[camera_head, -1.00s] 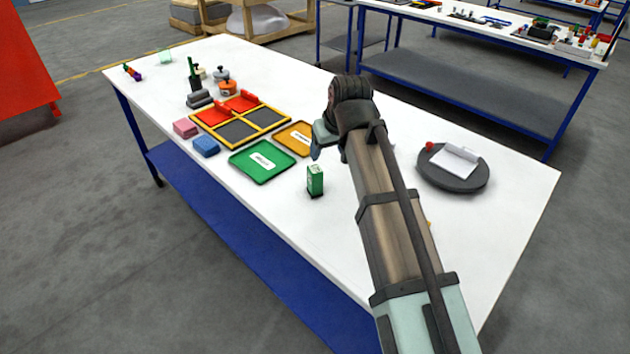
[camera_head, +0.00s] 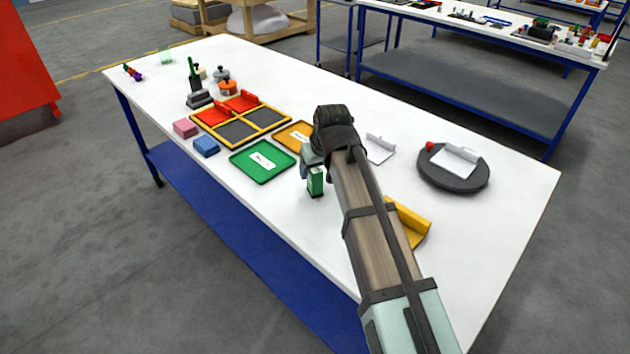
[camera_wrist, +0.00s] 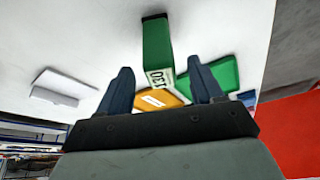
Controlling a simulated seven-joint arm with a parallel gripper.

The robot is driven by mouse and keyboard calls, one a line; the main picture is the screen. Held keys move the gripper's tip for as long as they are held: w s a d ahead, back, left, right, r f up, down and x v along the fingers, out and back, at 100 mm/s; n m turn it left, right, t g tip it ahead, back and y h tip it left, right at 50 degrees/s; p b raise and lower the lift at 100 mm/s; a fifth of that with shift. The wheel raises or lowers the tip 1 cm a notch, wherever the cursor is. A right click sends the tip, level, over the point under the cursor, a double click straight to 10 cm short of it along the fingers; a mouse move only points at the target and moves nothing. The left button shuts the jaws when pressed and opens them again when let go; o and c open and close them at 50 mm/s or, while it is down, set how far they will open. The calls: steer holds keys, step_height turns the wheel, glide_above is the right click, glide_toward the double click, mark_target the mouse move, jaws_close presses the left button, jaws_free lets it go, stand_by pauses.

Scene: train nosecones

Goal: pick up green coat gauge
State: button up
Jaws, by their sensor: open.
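The green coat gauge (camera_head: 315,183) is a small upright green block with a pale marked face. It stands on the white table near its front edge, right of the green tray. In the wrist view the gauge (camera_wrist: 157,45) appears ahead of and between the spread fingers, with a white label reading "130". My gripper (camera_wrist: 161,84) is open and empty. In the head view my gripper (camera_head: 309,166) is at the gauge's upper end, and my wrist hides part of it. I cannot tell whether a finger touches it.
A green tray (camera_head: 245,166), an orange tray (camera_head: 290,131) and a yellow-framed divided tray (camera_head: 262,128) lie to the left. Pink (camera_head: 185,128) and blue (camera_head: 206,146) blocks sit nearby. A yellow holder (camera_head: 413,226) and a round dark stand (camera_head: 440,178) are on the right. Table front is clear.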

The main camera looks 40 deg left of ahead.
steer(key=shift+x, duration=2.55)
jaws_close()
step_height(320, 180, up, 10)
steer(key=shift+f, duration=4.85)
